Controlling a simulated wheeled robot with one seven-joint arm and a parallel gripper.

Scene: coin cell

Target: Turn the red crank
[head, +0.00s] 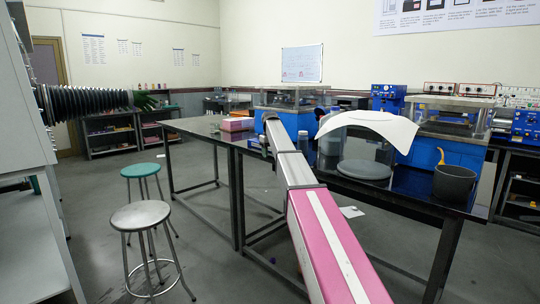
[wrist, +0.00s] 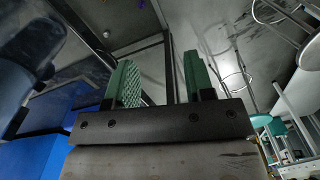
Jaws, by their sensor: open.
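I cannot make out a red crank in either view. Blue machines with clear covers stand on the dark workbench in the head view; one blue machine (head: 290,120) is behind my arm and another blue machine (head: 440,149) is to the right. My gripper (wrist: 158,78) shows in the wrist view with its two green fingers spread apart and nothing between them. In the head view my arm stretches from the bottom toward the bench, and I cannot make out the gripper at its end.
A dark bucket (head: 454,185) stands at the bench's right end. A white sheet (head: 372,125) lies over a clear box. Pink boxes (head: 237,124) sit on the left table. A grey stool (head: 141,216) and a green stool (head: 141,170) stand on the floor at left.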

